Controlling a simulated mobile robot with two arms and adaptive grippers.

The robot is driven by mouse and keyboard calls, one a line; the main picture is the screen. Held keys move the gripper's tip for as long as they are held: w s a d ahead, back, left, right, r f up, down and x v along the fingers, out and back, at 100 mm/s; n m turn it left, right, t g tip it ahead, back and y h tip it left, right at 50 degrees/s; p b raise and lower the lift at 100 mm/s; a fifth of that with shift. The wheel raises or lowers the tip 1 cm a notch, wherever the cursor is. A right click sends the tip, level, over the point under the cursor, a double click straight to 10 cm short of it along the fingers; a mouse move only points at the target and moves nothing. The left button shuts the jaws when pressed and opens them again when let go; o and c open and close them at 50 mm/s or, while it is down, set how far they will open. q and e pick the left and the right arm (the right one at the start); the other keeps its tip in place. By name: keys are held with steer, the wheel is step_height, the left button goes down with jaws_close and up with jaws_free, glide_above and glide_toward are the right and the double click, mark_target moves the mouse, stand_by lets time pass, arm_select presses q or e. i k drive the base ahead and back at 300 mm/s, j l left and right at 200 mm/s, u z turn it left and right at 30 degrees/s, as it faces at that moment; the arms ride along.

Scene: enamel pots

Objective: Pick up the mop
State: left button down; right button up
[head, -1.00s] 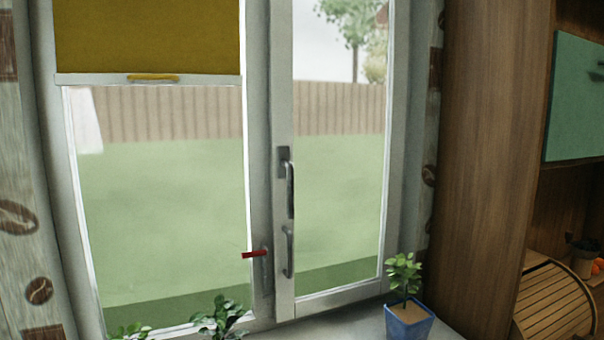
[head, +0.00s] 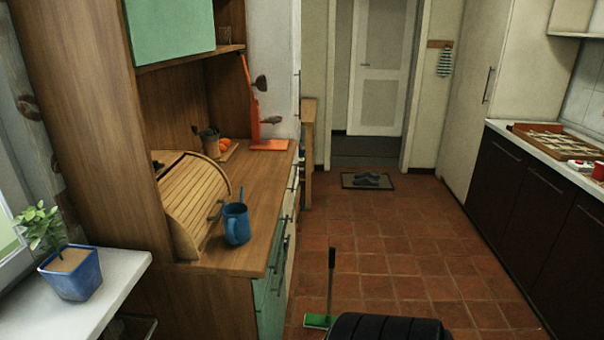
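A green flat head (head: 318,321) with a thin upright handle (head: 331,270) stands on the tiled floor at the bottom middle of the head view. It looks like the mop. The handle is grey-green and darker at its top. The head is close to the lower edge of the picture. Neither of my grippers shows in this view, and nothing is seen holding the mop.
A wooden cabinet (head: 240,260) with a blue mug (head: 237,223) and a bread box (head: 190,205) stands left of the mop. Dark counters (head: 520,200) line the right. The tiled floor (head: 400,245) between is clear up to a doormat (head: 367,181).

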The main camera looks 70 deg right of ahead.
mark_target(311, 320)
steer(key=z, duration=2.4)
steer(key=i+l+z, duration=0.15)
steer(key=l+z, duration=0.25)
steer(key=i+l+z, duration=0.25)
steer(key=z, duration=0.2)
steer(key=i+l+z, duration=0.25)
steer(key=z, duration=0.15)
steer(key=i+l+z, duration=0.15)
steer(key=i+z, duration=0.25)
steer(key=i+l+z, duration=0.1)
steer(key=i, duration=0.2)
steer(key=i+l+z, duration=0.15)
steer(key=i+j+u, duration=0.1)
steer(key=i+u, duration=0.2)
steer(key=u, duration=0.15)
steer(key=i+u, duration=0.45)
steer(key=i+l+u, duration=0.15)
steer(key=u, duration=0.3)
